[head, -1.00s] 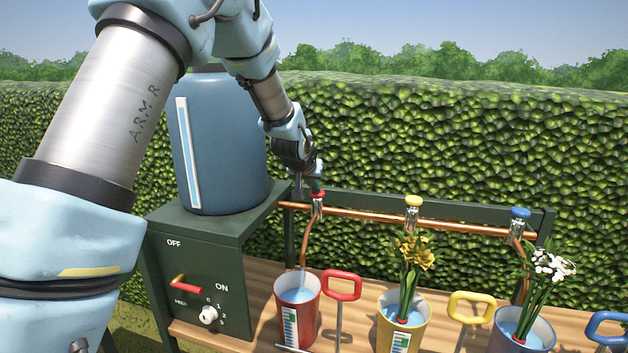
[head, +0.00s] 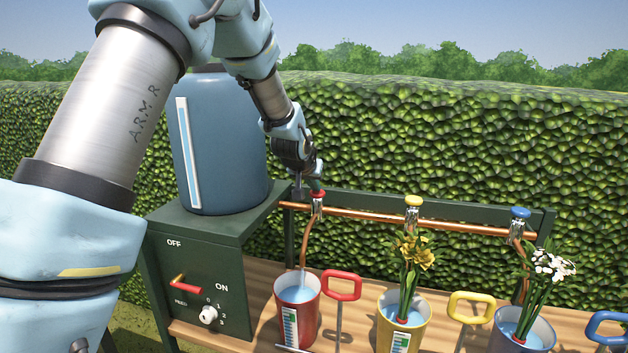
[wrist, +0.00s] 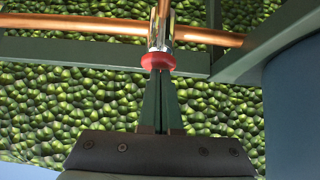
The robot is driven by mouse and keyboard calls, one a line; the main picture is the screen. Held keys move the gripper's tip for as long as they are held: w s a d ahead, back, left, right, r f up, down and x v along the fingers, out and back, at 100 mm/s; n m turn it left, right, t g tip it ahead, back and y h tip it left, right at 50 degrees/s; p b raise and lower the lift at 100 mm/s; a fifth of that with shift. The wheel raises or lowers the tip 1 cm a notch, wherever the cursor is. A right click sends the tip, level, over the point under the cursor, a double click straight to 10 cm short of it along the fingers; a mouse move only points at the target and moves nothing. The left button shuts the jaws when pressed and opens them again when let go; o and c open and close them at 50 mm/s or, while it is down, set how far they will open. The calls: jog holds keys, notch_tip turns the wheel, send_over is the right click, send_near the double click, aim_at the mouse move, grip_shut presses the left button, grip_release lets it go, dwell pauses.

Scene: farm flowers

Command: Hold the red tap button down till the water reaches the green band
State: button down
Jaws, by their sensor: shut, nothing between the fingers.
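The red tap button (head: 318,194) sits on top of the leftmost tap on the copper pipe. My gripper (head: 315,187) is shut and empty, with its fingertips on the button from above. In the wrist view the closed fingertips (wrist: 158,74) meet the red button (wrist: 158,62). A stream of water falls from this tap's spout into the red bucket (head: 297,310). The water (head: 297,293) stands high inside it. The bucket's front gauge (head: 290,328) has a blue column and a green band, but it is too small to read exactly.
A yellow bucket (head: 390,338) with yellow flowers and a blue bucket (head: 543,336) with white flowers stand to the right. Yellow (head: 414,200) and blue (head: 521,212) tap buttons are beyond. The blue tank (head: 240,150) stands on a green cabinet (head: 215,238) at left.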

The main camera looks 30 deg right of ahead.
aim_at(314, 194)
jog(key=shift+s+a+f, duration=0.2)
jog(key=shift+s+f, duration=0.05)
jog(key=shift+f, duration=0.5)
jog(key=r+p, duration=0.1)
jog(key=r, duration=0.1)
jog(key=r+p, duration=0.2)
jog(key=r, duration=0.1)
jog(key=shift+w+d+r, duration=0.2)
jog(key=shift+w+r, duration=0.05)
jog(key=shift+r, duration=0.05)
jog(key=b+v, duration=0.3)
jog(key=v, duration=0.7)
jog(key=shift+b, duration=0.4)
jog(key=shift+w, duration=0.1)
